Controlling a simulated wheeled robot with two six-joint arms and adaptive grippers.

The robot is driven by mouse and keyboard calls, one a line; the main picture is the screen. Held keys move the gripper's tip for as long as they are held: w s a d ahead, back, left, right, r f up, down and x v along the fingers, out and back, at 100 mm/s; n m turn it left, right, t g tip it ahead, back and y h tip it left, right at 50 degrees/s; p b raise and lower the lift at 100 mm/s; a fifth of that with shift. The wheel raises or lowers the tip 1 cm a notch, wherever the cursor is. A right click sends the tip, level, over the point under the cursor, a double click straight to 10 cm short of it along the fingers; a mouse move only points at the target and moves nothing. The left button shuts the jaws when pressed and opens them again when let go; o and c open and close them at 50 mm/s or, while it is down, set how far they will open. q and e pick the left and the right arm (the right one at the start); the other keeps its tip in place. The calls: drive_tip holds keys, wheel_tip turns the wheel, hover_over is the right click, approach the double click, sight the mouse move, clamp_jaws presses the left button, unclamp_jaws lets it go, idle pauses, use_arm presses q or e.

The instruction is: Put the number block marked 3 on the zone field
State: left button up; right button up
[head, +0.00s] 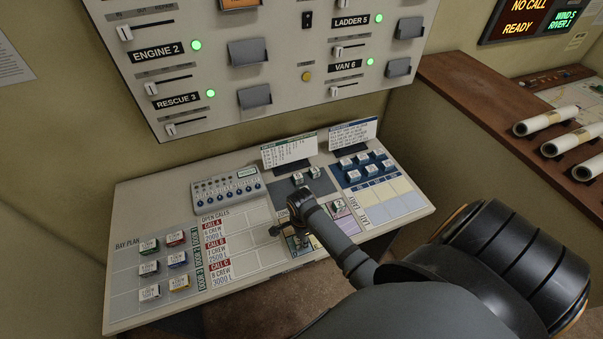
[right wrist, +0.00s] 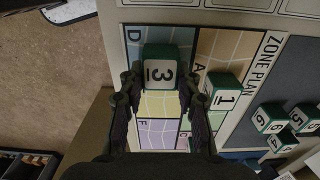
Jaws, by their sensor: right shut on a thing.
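The green number block marked 3 (right wrist: 160,72) sits between the two fingers of my right gripper (right wrist: 165,98) in the right wrist view. The gripper is shut on it. The block is over the coloured zone field (right wrist: 160,132), across the teal D part and the yellow part; I cannot tell if it touches the surface. A green block marked 1 (right wrist: 224,98) stands just right of the gripper. In the head view my right gripper (head: 292,232) reaches down over the field, and my arm hides much of it. My left gripper is not in view.
Several more number blocks (right wrist: 270,118) stand on the dark panel at the right. In the head view, blue blocks (head: 362,166) stand behind right, coloured blocks (head: 150,268) lie front left, and a keypad box (head: 229,187) stands at the back.

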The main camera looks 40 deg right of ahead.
drive_tip(key=shift+f, duration=0.25)
drive_tip(key=o, duration=1)
wheel_tip(320, 180, up, 12)
drive_tip(key=b, duration=0.2)
drive_tip(key=shift+b, duration=0.3)
drive_tip(key=shift+s, duration=0.1)
